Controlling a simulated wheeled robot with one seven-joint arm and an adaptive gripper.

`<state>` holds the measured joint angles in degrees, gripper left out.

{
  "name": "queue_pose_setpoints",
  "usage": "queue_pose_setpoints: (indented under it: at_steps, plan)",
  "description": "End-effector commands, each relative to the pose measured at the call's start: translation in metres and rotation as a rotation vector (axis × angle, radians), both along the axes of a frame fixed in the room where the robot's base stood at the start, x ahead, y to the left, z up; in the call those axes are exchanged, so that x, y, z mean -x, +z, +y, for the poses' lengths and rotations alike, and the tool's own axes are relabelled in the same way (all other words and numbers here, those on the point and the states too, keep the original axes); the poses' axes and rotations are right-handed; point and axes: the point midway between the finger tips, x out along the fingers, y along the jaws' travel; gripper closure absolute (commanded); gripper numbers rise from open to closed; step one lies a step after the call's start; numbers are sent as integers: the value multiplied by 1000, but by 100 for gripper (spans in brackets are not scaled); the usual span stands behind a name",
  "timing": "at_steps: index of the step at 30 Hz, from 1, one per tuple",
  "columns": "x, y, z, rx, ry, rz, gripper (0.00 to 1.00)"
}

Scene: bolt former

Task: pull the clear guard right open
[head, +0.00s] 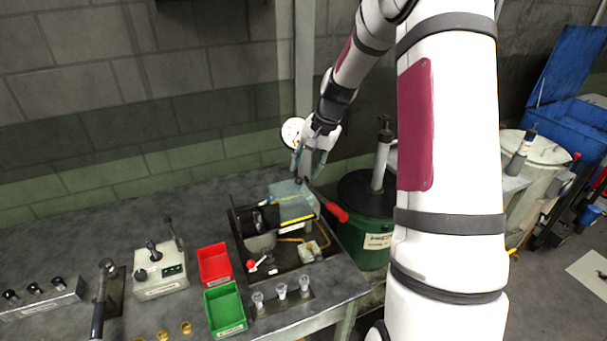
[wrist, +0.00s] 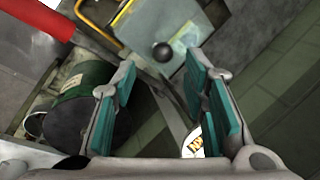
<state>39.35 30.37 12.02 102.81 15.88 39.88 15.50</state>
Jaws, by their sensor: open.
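The clear guard (head: 290,203) is a pale see-through panel on the bolt former (head: 262,240), tilted over its back right part. A dark round knob (head: 299,181) sits at the guard's upper edge. In the wrist view, the guard (wrist: 196,34) lies ahead of the fingers, with the knob (wrist: 162,51) between and beyond the fingertips. My gripper (head: 309,168) is open and empty, pointing down just above the knob. Its teal-padded fingers (wrist: 160,75) are spread apart in the wrist view. I cannot tell whether any finger touches the guard.
A red-handled lever (head: 330,207) sticks out right of the guard; its red grip also shows in the wrist view (wrist: 38,18). A green drum (head: 374,258) stands at the bench's right. Red (head: 215,264) and green (head: 226,308) bins stand left. The back bench (head: 130,212) is clear.

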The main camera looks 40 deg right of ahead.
Motion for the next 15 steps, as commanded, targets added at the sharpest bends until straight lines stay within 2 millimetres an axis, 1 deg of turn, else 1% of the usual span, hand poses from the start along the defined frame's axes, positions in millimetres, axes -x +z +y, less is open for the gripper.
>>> queue_pose_setpoints:
  at_steps: [1, 6, 10, 15]
  plan:
    - [3, 12, -3, 3, -2, -3, 60]
    - [12, 44, -9, 2, -2, -3, 60]
    - [17, 62, -12, 2, -3, -3, 60]
    - [20, 73, -14, 0, -2, 0, 60]
